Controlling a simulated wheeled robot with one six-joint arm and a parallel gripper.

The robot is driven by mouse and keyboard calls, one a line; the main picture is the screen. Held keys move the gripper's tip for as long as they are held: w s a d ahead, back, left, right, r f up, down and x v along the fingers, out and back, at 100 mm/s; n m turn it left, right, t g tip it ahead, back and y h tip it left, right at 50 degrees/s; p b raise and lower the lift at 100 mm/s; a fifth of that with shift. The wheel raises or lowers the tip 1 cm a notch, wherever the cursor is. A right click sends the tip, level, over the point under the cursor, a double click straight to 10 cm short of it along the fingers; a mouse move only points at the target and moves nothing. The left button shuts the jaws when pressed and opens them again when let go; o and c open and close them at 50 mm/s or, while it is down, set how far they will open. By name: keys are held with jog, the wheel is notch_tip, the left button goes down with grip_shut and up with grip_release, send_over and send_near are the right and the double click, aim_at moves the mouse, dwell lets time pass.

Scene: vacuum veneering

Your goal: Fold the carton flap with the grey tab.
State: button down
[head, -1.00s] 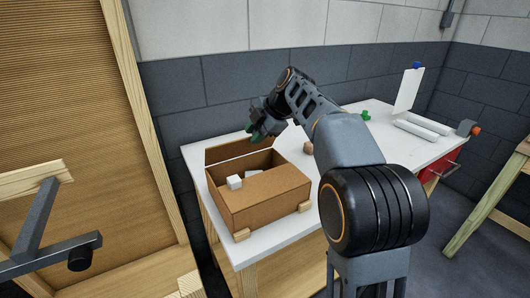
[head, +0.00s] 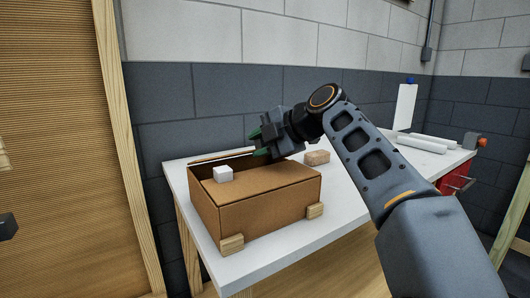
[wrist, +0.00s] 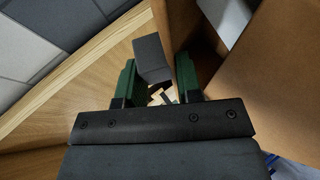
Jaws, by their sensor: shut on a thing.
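The brown carton (head: 262,209) stands on the white table. One flap (head: 270,183) lies flat over its front part. The rear flap (head: 222,157) shows only as a thin, nearly edge-on strip behind the opening. My gripper (head: 257,143) is at the carton's back edge, with its green fingers pointing left. In the wrist view my gripper (wrist: 157,64) is shut on the grey tab (wrist: 152,57), which sits between the green fingers. Brown cardboard (wrist: 262,95) fills the right of that view. Where the tab joins the flap is hidden.
A white block (head: 222,174) sits on the carton near the opening. Wooden blocks (head: 232,245) and (head: 315,210) brace the carton's front corners. A tan block (head: 317,158) lies behind it to the right. White rolls (head: 422,143) lie farther right. The table (head: 350,195) is bare between.

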jog(key=shift+s+d+f+b, duration=0.1)
jog(key=shift+f+b, duration=0.2)
jog(key=shift+f, duration=0.4)
jog(key=c, duration=1.2)
grip_release()
jog(key=shift+o, duration=1.4)
jog(key=p+v, duration=0.3)
jog(key=v, duration=1.1)
